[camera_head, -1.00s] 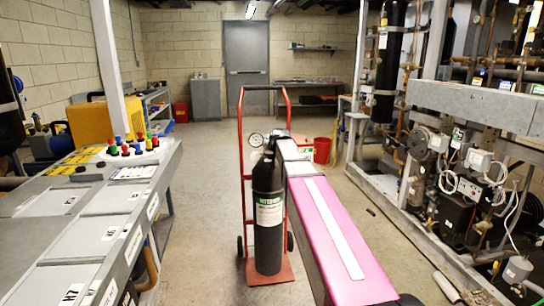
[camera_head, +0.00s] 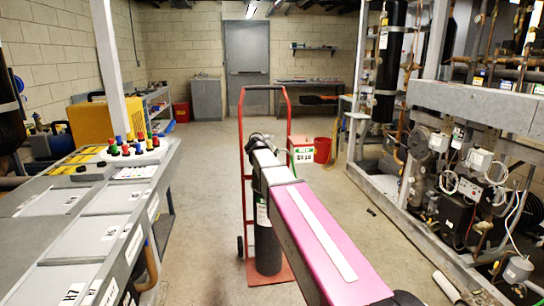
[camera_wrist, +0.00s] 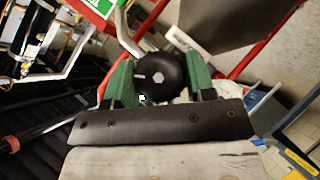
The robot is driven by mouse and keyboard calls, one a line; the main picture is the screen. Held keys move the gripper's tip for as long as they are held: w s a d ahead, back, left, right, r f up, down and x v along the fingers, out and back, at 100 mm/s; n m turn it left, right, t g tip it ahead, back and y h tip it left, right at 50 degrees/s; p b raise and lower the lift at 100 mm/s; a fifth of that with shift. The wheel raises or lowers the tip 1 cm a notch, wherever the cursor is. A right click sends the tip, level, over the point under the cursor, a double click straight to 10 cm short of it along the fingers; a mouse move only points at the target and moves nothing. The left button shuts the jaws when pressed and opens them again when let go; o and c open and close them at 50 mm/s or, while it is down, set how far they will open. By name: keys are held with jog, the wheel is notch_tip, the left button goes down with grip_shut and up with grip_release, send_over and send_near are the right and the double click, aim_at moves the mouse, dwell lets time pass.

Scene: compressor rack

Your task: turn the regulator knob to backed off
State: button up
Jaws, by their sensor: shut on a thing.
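The regulator knob (camera_wrist: 173,70) is a round black knob with a pale six-sided centre, seen nearly face-on in the wrist view. My gripper (camera_wrist: 160,82) has a green finger on each side of it and is shut on it. In the head view a dark gas cylinder (camera_head: 267,248) stands upright on a red hand truck (camera_head: 241,185). My pink and grey arm reaches over the cylinder's top. The arm hides the knob, the gripper tips and most of the gauge there.
A grey control bench (camera_head: 110,228) stands on the left and the compressor rack (camera_head: 470,105) on the right.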

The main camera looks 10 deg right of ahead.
jog(key=n+h, duration=0.1)
jog(key=h, duration=0.1)
jog(key=n+t+h, duration=0.1)
jog(key=n, duration=0.1)
jog(key=shift+f+t+h, duration=0.15)
jog(key=shift+t+h, duration=0.15)
jog(key=shift+h, duration=0.1)
jog(key=n+t+h, duration=0.2)
jog(key=n, duration=0.1)
jog(key=shift+h, duration=0.4)
jog(key=shift+n+t, duration=0.3)
jog(key=shift+n, duration=0.1)
jog(key=o, duration=0.9)
jog(key=shift+o, duration=0.2)
jog(key=v, duration=1.1)
